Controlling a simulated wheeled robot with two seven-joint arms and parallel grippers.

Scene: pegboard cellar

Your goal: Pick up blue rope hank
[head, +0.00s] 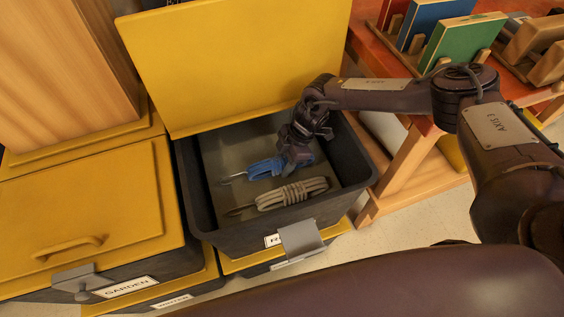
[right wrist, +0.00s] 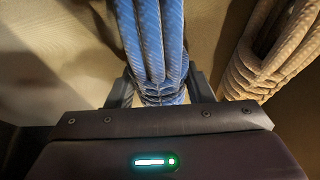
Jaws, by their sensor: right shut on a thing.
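The blue rope hank (head: 264,169) lies inside the open dark bin (head: 345,181). My right gripper (head: 288,165) reaches down into the bin and is shut on the hank at its right part. In the right wrist view the blue rope hank (right wrist: 155,40) runs up between the two fingers of my right gripper (right wrist: 160,92), which sit on either side of its wrapped middle. I cannot tell whether the hank is clear of the bin floor. My left gripper is not in view.
A beige rope hank (head: 292,194) lies in the bin close in front of the blue one; it also shows in the right wrist view (right wrist: 270,50). The bin's yellow lid (head: 235,65) stands raised behind. A closed yellow-lidded garden bin (head: 85,205) is at left, a wooden table (head: 400,165) at right.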

